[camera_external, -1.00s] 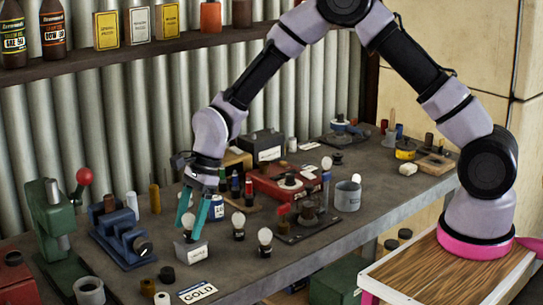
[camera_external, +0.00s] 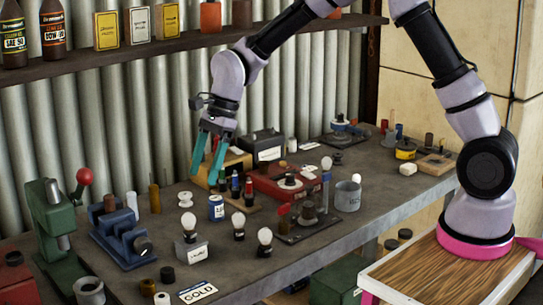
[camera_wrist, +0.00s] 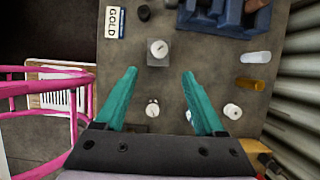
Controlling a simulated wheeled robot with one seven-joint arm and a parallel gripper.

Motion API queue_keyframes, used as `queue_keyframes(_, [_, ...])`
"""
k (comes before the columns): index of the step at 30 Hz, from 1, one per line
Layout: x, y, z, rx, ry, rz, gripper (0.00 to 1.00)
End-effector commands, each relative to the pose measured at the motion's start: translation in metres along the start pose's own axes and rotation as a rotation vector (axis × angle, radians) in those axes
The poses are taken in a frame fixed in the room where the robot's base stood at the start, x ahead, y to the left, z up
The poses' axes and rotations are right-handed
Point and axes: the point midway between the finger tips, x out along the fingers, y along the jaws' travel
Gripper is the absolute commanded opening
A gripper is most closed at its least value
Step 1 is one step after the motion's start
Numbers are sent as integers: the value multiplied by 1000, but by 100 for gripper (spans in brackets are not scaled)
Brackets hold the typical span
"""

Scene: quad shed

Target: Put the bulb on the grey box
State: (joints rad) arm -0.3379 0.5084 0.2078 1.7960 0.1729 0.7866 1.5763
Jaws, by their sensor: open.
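A white bulb (camera_external: 188,221) with a dark base stands upright on the small grey box (camera_external: 195,250) near the bench's front edge. The wrist view shows the bulb (camera_wrist: 159,47) from above, within the outline of the grey box (camera_wrist: 158,60). Two similar bulbs stand to the right on dark bases, one nearer the box (camera_external: 238,221) and one farther right (camera_external: 265,237). My gripper (camera_external: 204,178) is open and empty, raised above and behind the box, apart from the bulb. Its teal fingers are spread in the wrist view (camera_wrist: 159,72).
A blue vise (camera_external: 123,237) and green press (camera_external: 52,220) stand at left. A blue-and-white can (camera_external: 216,207) and red toolbox (camera_external: 285,185) stand behind the bulbs. A GOLD card (camera_external: 198,290) lies at the front. A shelf (camera_external: 130,50) runs above.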

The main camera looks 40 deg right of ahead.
Motion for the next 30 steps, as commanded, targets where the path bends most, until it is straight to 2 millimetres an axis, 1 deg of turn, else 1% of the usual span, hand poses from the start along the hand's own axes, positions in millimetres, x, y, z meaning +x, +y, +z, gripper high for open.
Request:
queue_keyframes(1, [-16, 0, -4, -28, 3, -20, 71])
queue_keyframes(2, [-27, 1, -8, -53, 6, -32, 71])
queue_keyframes(5, [-76, 8, -25, -175, 27, -90, 71])
queue_keyframes(6, [-98, 14, -34, -234, 40, -118, 71])
queue_keyframes(7, [-116, 18, -42, -278, 52, -138, 71])
queue_keyframes(8, [-132, 24, -49, -326, 64, -157, 71])
queue_keyframes(9, [-152, 33, -59, -385, 83, -181, 71])
queue_keyframes(11, [-181, 48, -75, -474, 113, -215, 71])
queue_keyframes(12, [-199, 58, -85, -532, 135, -237, 71])
queue_keyframes(14, [-224, 76, -100, -618, 172, -268, 71])
queue_keyframes(15, [-238, 89, -110, -673, 196, -286, 71])
queue_keyframes(17, [-258, 109, -125, -756, 236, -311, 71])
queue_keyframes(18, [-270, 123, -134, -811, 265, -327, 71])
queue_keyframes(20, [-285, 145, -148, -891, 310, -349, 71])
queue_keyframes(21, [-293, 160, -157, -943, 339, -360, 71])
queue_keyframes(24, [-307, 194, -176, -1061, 412, -381, 71])
queue_keyframes(27, [-313, 220, -190, -1155, 473, -392, 71])
queue_keyframes(30, [-315, 238, -200, -1220, 514, -394, 71])
